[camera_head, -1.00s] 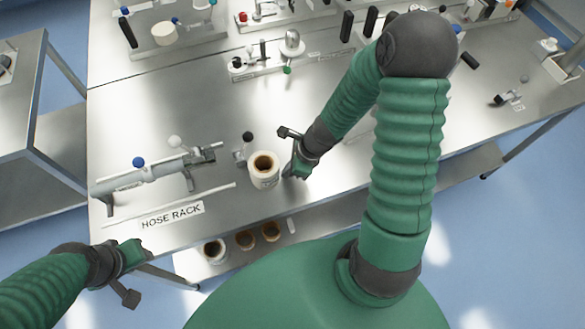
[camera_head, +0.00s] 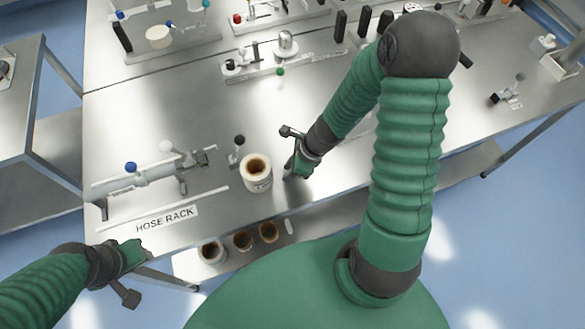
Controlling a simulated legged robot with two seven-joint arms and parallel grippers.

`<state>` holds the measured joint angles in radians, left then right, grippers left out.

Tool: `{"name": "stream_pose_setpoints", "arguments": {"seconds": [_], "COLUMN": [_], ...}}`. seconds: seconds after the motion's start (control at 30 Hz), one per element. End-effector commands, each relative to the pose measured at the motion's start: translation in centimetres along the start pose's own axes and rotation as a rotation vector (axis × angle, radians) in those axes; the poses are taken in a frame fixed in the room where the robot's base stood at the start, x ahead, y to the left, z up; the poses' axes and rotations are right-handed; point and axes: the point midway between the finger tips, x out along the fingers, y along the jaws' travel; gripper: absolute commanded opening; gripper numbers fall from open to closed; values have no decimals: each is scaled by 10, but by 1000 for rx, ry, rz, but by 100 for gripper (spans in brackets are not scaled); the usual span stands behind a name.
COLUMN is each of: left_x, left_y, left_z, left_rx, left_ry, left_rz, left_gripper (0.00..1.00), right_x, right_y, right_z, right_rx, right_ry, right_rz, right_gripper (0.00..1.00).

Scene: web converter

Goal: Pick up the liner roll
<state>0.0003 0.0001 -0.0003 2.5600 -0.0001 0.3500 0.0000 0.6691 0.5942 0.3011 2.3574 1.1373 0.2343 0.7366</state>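A white roll with a brown core (camera_head: 257,180) stands upright on the steel table, near its front edge and right of the hose rack; I take it to be the liner roll. My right gripper (camera_head: 287,152) is just right of the roll, with a visible gap between them. Its fingers look apart and hold nothing that I can see. My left gripper (camera_head: 140,278) is at the lower left, in front of the table edge and away from the roll. Its fingers look spread and empty.
The hose rack (camera_head: 145,185) with blue and white knobs lies left of the roll. A small black-knobbed fitting (camera_head: 238,148) stands just behind the roll. Several similar rolls (camera_head: 242,240) sit on the lower shelf. Fixtures line the back; the table (camera_head: 210,105) is clear between.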

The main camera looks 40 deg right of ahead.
Motion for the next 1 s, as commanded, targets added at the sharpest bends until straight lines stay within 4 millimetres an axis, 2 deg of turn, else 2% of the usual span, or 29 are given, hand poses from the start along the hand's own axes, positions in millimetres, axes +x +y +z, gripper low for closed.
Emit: {"name": "stream_pose_setpoints", "arguments": {"seconds": [0.07,0.53,0.83,1.0], "left_x": [0,0,-1,-11], "left_y": [0,0,0,0], "left_z": [0,0,0,-2], "left_rx": [1,0,1,1], "left_ry": [0,0,0,0], "left_rz": [0,0,0,0], "left_gripper": [36,36,36,36], "right_x": [0,0,-1,-22], "right_y": [0,2,1,1], "right_z": [0,3,2,4], "right_rx": [0,-2,-1,-3], "right_ry": [1,3,1,2], "right_rz": [0,-2,-1,-4], "right_gripper": [36,98,98,98]}}
